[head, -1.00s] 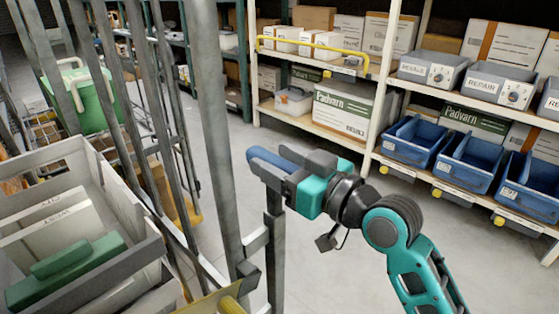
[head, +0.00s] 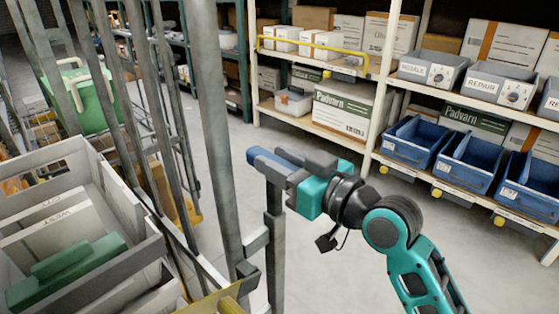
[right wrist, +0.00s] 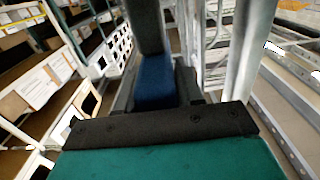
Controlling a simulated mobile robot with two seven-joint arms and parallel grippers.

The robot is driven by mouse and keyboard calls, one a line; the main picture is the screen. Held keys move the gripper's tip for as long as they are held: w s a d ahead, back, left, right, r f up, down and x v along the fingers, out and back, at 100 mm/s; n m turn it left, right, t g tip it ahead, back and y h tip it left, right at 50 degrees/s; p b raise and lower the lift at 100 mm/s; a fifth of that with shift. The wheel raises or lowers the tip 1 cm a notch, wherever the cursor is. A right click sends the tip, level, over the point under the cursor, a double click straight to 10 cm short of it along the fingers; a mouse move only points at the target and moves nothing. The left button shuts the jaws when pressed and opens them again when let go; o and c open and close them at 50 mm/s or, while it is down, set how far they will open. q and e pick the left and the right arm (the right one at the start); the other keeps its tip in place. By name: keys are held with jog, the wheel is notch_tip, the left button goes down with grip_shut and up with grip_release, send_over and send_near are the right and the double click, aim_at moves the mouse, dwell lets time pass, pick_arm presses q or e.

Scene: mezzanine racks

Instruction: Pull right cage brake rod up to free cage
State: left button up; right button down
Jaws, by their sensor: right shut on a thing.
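The right cage brake rod (head: 275,235) is a dark upright bar beside the cage's front post. Its blue grip (head: 259,156) sticks out to the left at the top. My right gripper (head: 284,169) is shut on the blue grip, coming in from the right. The right wrist view also shows the blue grip (right wrist: 155,80) between the dark fingers. The cage (head: 212,120) is of grey metal bars and stands at the left. A bracket (head: 250,255) on the cage post sits close beside the rod. The rod's lower end is out of frame. My left gripper is not in view.
A grey tote (head: 140,205) with a green item (head: 70,270) stands at the lower left by the cage. Shelves (head: 330,137) with boxes and blue bins (head: 470,160) line the back and right. The floor (head: 330,270) between is clear.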

jog(key=shift+r+p, duration=0.35)
jog(key=shift+r, duration=0.2)
notch_tip(320, 180, up, 5)
jog(key=p, duration=0.4)
jog(key=shift+f+p, duration=0.15)
jog(key=shift+p, duration=0.2)
jog(key=shift+r+p, duration=0.45)
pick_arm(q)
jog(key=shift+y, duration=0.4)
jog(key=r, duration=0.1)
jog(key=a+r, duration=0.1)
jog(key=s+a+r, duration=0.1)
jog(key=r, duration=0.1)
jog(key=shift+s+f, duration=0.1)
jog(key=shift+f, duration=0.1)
pick_arm(e)
jog(key=c, duration=1.1)
grip_release()
jog(key=shift+c, duration=0.2)
jog(key=o, duration=0.3)
jog(key=shift+f, duration=0.15)
jog(key=shift+o, duration=0.2)
jog(key=shift+f, duration=0.1)
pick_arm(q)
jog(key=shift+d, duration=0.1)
